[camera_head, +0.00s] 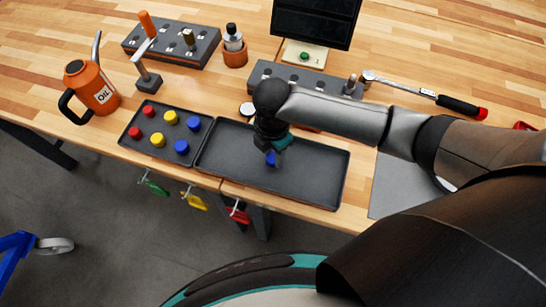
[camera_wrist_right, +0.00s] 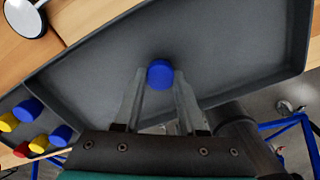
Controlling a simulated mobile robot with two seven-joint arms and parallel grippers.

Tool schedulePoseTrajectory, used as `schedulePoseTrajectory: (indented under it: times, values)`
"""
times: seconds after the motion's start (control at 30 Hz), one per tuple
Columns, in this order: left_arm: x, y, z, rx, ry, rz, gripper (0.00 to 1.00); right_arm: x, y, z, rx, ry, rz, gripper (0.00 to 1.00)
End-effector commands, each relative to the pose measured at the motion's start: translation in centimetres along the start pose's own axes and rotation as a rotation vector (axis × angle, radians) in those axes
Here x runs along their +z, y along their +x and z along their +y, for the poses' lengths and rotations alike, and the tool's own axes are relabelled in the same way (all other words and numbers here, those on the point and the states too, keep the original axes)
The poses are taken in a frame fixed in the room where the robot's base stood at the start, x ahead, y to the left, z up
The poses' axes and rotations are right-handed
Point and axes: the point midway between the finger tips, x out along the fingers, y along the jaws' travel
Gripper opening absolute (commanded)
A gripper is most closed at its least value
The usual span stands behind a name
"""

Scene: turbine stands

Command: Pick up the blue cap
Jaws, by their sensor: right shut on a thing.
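A blue cap (camera_head: 271,158) is over the right, empty tray (camera_head: 318,172) in the head view. My right gripper (camera_head: 272,150) is shut on this blue cap. In the right wrist view the blue cap (camera_wrist_right: 160,74) sits between the tips of my right gripper's fingers (camera_wrist_right: 159,84). I cannot tell whether the cap still touches the tray floor. Two more blue caps, (camera_head: 193,124) and (camera_head: 182,147), lie in the left tray (camera_head: 133,146) with red and yellow caps. My left gripper is not in view.
An orange oil can (camera_head: 92,88) stands left of the trays. Grey tool blocks (camera_head: 205,43) and a dark screen (camera_head: 316,20) stand behind. A ratchet (camera_head: 428,93) lies at the right. Coloured clamps (camera_head: 195,200) hang at the table's front edge.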

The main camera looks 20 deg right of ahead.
Motion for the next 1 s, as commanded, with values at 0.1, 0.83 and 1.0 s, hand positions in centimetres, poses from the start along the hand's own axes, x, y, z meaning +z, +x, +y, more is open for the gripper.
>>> schedulePoseTrajectory:
  times: [0.1,0.83,1.0]
  values:
    - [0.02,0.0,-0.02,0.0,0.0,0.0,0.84,0.03,-0.01,0.0,0.0,0.0,0.0,0.0]
    - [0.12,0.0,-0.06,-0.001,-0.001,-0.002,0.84,0.01,-0.01,0.0,0.0,0.0,0.0,0.0]
    - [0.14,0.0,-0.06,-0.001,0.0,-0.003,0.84,0.01,-0.01,0.0,0.0,0.0,0.0,0.0]
